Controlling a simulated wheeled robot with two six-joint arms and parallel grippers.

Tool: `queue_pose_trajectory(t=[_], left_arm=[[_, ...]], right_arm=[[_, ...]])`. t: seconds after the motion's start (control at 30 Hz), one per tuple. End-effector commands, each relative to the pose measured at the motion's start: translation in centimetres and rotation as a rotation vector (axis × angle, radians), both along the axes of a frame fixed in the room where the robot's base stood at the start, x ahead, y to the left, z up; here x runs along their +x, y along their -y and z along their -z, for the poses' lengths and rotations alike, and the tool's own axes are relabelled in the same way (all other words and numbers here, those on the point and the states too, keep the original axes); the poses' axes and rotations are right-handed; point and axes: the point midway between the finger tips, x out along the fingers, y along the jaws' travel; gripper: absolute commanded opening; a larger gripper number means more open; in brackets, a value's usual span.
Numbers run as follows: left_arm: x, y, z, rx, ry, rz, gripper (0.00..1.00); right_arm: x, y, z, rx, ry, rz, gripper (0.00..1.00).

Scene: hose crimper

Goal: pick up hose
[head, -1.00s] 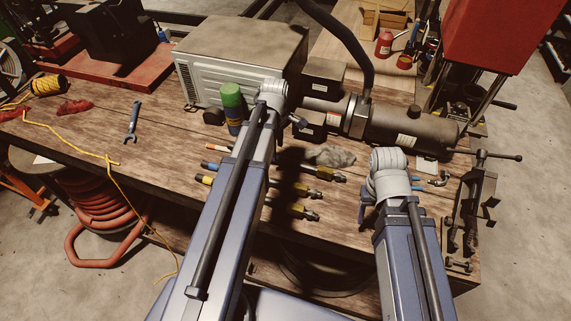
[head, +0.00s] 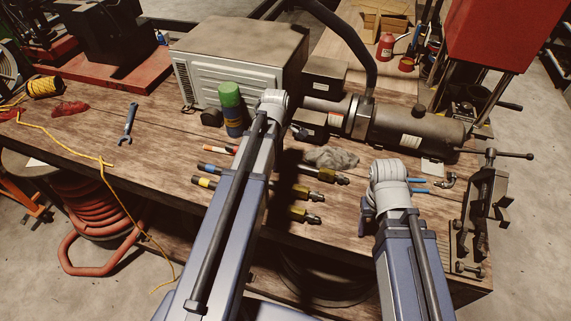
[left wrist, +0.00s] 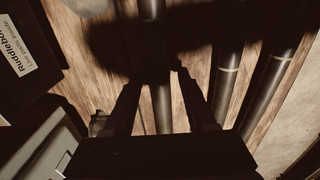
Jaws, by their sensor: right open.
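Three dark hoses lie side by side on the wooden bench. The middle one has a blue band and brass fittings (head: 325,174). The near one has a yellow band and brass fittings (head: 300,214). My left arm crosses over them and hides their middles and its gripper in the head view. In the left wrist view my left gripper (left wrist: 158,74) is open, its dark fingers on either side of a hose (left wrist: 162,108). My right gripper (head: 368,212) is mostly hidden by its wrist, above the bench's front right.
A green-capped can (head: 231,108), a grey box-shaped machine (head: 235,65) and a cylindrical crimper (head: 410,128) stand behind the hoses. A grey rag (head: 332,158) lies beside them. A vise (head: 485,200) is at the right edge. A wrench (head: 128,122) lies left, with bare wood around it.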

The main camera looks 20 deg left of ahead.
Motion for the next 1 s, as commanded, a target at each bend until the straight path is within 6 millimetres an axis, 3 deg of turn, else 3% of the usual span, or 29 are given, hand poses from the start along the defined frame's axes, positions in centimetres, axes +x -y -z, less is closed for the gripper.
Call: queue_pose_trajectory(t=[0.07,0.47,1.0], left_arm=[[0.0,0.0,0.0,0.0,0.0,0.0,0.46],[-0.01,0.0,0.01,0.0,0.0,0.0,0.01],[0.0,0.01,-0.01,0.0,0.0,0.0,0.0]], right_arm=[[0.0,0.0,0.0,0.0,0.0,0.0,0.6],[0.0,0.0,0.01,0.0,0.0,0.0,0.6],[0.0,0.0,-0.01,0.0,0.0,0.0,0.6]])
